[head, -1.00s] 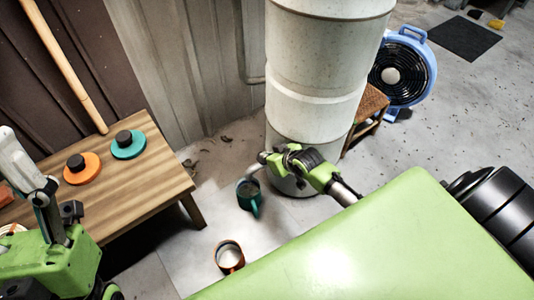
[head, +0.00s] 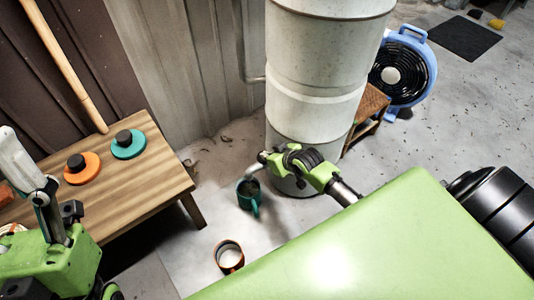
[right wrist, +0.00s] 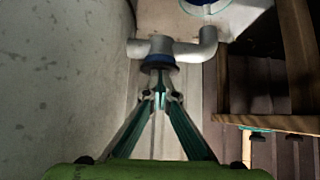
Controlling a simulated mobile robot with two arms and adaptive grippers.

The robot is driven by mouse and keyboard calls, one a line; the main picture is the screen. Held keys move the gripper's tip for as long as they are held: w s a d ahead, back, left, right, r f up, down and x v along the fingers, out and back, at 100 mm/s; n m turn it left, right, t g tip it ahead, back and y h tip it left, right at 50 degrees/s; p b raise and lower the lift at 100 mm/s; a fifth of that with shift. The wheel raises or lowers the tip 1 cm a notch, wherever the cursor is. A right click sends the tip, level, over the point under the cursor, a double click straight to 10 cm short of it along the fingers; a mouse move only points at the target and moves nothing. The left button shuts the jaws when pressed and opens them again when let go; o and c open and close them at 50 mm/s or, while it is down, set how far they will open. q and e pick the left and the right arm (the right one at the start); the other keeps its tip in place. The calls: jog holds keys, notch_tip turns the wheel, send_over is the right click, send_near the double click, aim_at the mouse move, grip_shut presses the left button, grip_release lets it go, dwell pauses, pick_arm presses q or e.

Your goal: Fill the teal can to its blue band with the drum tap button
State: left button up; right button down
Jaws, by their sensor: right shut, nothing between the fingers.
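The teal can (head: 248,203) stands upright on the floor under the spout of the drum tap (head: 253,170). Its inside looks dark in the head view and the level cannot be read there. My right gripper (head: 268,158) is at the tap, low on the pale drum (head: 315,60). In the right wrist view its shut, empty fingertips (right wrist: 160,92) are just at the blue tap button (right wrist: 158,60); contact is hard to tell. A blue-ringed round opening (right wrist: 205,5) shows beyond the spout, cut off by the frame. My left gripper (head: 45,200) is at the left edge, its fingers unclear.
An orange can (head: 229,258) with pale contents stands on the floor nearer me. A wooden bench (head: 150,190) at left holds orange (head: 82,170) and teal (head: 128,145) lids with black knobs. A blue fan (head: 405,70) stands behind the drum at right.

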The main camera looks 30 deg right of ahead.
jog(key=shift+s+a+f, duration=0.15)
jog(key=shift+s+f, duration=0.45)
jog(key=shift+f, duration=0.05)
jog(key=w+r+v, duration=0.1)
jog(key=v, duration=0.7)
jog(key=shift+w+r, duration=0.1)
jog(key=shift+r, duration=0.05)
